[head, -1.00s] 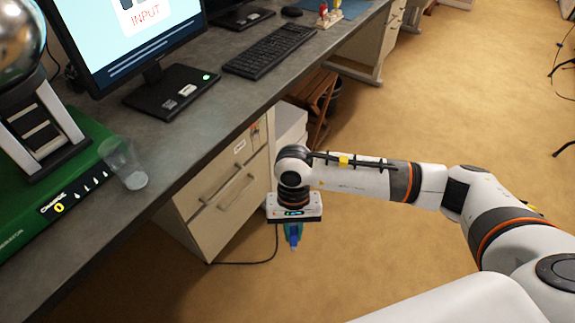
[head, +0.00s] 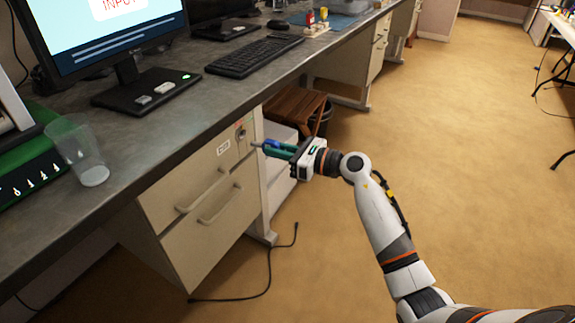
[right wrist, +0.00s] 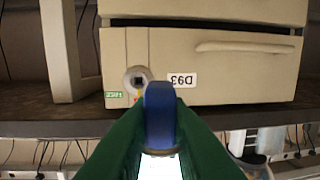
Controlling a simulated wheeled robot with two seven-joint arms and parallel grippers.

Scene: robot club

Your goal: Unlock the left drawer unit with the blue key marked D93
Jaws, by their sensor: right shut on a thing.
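The cream drawer unit (head: 210,230) under the desk has two drawer fronts with bar handles, both closed. Its lock (head: 241,134) is near the top right of the upper drawer. In the right wrist view the lock (right wrist: 138,80) is round with a dark keyhole, beside an upside-down label (right wrist: 182,80) reading D93. My right gripper (head: 275,149) has green fingers shut on the blue key (right wrist: 160,115). The key points toward the drawer front, its tip just short of the lock in the head view. Any mark on the key is not readable. My left gripper is not in view.
The grey desk (head: 150,130) overhangs the drawer unit. A clear cup (head: 80,155) stands at its edge, and a keyboard (head: 253,56) lies farther back. A brown wooden stool (head: 295,108) is beyond the unit. A black cable (head: 268,285) lies on the open floor.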

